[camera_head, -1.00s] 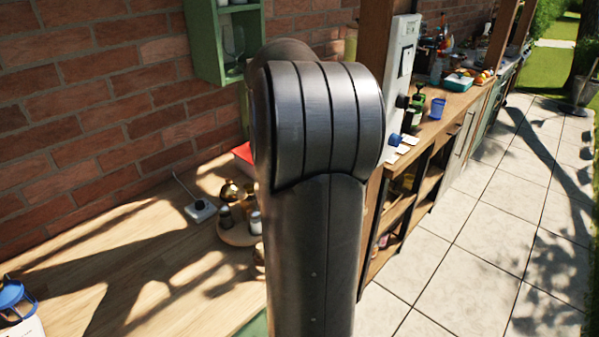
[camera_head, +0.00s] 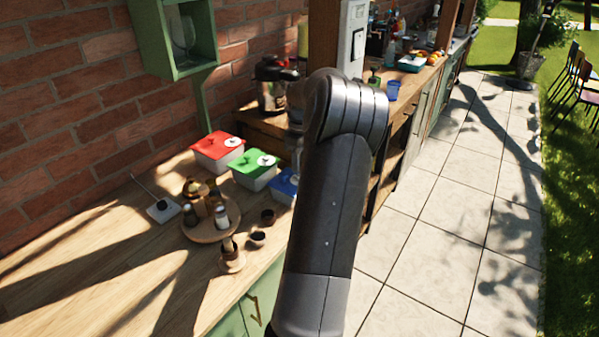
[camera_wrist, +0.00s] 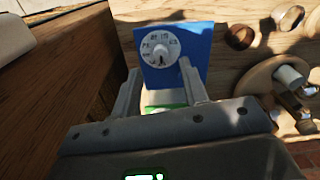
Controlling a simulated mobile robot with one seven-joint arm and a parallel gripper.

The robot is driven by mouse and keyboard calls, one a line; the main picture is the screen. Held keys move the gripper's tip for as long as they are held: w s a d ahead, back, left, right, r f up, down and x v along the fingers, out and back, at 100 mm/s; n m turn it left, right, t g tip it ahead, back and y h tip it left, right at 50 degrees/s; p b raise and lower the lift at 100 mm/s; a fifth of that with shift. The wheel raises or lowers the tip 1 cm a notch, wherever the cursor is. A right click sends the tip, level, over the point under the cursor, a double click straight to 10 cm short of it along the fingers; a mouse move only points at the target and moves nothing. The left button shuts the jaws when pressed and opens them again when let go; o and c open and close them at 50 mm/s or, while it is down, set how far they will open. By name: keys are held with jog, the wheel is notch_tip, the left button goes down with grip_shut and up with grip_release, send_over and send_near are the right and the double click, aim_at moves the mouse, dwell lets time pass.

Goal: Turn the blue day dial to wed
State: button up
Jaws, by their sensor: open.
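The blue box (camera_head: 281,188) stands at the right end of the row of boxes on the wooden counter (camera_head: 130,250), partly hidden by my arm. In the wrist view its blue lid (camera_wrist: 190,75) faces the camera, with a round white dial (camera_wrist: 160,46) near the lid's upper left. The dial carries small dark markings around its rim, too small to read surely, so its setting cannot be told. My gripper (camera_wrist: 159,68) is open and empty, its two fingers spread below the dial in the picture. Contact with the dial cannot be told. My gripper is hidden in the head view.
A green-lidded box (camera_head: 248,170) and a red-lidded box (camera_head: 212,150) stand beside the blue one. A round wooden tray (camera_head: 205,232) with jars and small cups (camera_head: 267,216) stands nearby. A green wall shelf (camera_head: 150,40) hangs on the brick wall. The counter's left is clear.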

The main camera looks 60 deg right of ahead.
jog(key=shift+f, duration=2.3)
grip_shut()
